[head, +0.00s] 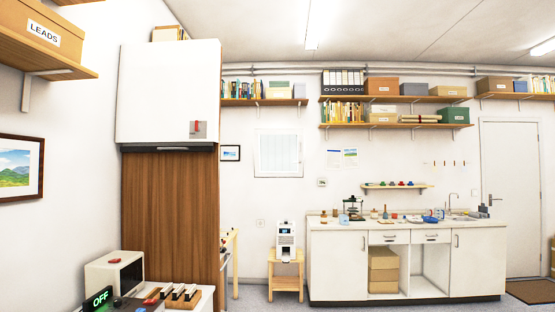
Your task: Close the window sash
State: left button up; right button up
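A small white-framed window (278,153) with a pale, faintly striped pane is on the far wall, left of the middle in the head view. It is small, and I cannot tell whether its sash stands open or shut. No gripper of mine shows in the head view, so neither is near the window here.
A tall wood-sided unit (168,220) with a white upper box (168,90) stands at the left. A small wooden stand (286,284) holds a white device (286,240) below the window. A white counter (337,262) extends right. Framed prints (20,168) (230,153) hang on the walls.

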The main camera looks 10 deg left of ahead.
aim_at(299, 172)
jog(key=i, duration=0.6)
jog(key=i+l+u, duration=0.15)
jog(key=i, duration=0.45)
jog(key=i+u, duration=0.2)
jog(key=i, duration=2.85)
jog(key=i+u, duration=0.15)
jog(key=i, duration=0.6)
jog(key=i+l+u, duration=0.15)
jog(key=i, duration=0.6)
